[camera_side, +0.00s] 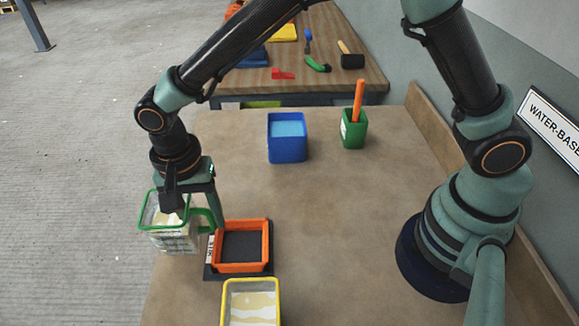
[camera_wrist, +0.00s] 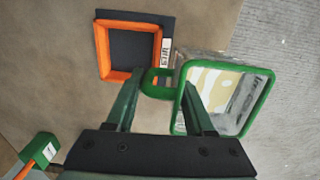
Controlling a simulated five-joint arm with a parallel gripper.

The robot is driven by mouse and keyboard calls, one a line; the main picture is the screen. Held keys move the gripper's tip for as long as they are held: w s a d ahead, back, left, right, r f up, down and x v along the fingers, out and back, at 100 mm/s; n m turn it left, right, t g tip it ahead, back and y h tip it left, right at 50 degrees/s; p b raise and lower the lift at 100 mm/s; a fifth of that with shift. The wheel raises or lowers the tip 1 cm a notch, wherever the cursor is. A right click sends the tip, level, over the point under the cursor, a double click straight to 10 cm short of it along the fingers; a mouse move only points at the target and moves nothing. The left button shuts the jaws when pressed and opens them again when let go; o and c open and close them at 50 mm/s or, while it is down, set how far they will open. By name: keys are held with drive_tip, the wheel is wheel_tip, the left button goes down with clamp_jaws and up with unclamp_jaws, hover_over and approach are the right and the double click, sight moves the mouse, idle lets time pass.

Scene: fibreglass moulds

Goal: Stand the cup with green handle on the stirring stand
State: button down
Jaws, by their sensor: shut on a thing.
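The cup with green handle (camera_side: 172,238) is a clear, boxy cup with a green rim and pale contents. My gripper (camera_side: 196,211) is shut on it at the handle side, with one finger by the rim and the other beyond the handle. The exact contact is hard to see. The cup looks upright, at the table's left edge, left of the stirring stand (camera_side: 242,268). The stand is an orange square frame around an empty dark pad on a dark base with a label. In the wrist view the stand (camera_wrist: 102,52) lies up and left of the cup (camera_wrist: 258,98).
A yellow-rimmed container (camera_side: 251,302) stands just in front of the stand. A blue container (camera_side: 287,148) and a green holder (camera_side: 354,133) with an orange stick stand farther back. The table's middle is clear. A second table (camera_side: 345,90) with tools is behind.

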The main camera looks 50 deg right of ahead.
idle(0.4)
drive_tip(key=shift+s+d+f, duration=0.2)
drive_tip(key=shift+s+d, duration=1.8)
drive_tip(key=shift+s+d+f, duration=0.15)
drive_tip(key=shift+s+d, duration=1.8)
drive_tip(key=shift+s, duration=0.05)
drive_tip(key=shift+w+f, duration=0.1)
drive_tip(key=shift+f, duration=0.75)
drive_tip(key=shift+f, duration=0.25)
drive_tip(key=shift+f, duration=0.5)
drive_tip(key=shift+c, duration=1)
unclamp_jaws()
drive_tip(key=shift+s, duration=0.2)
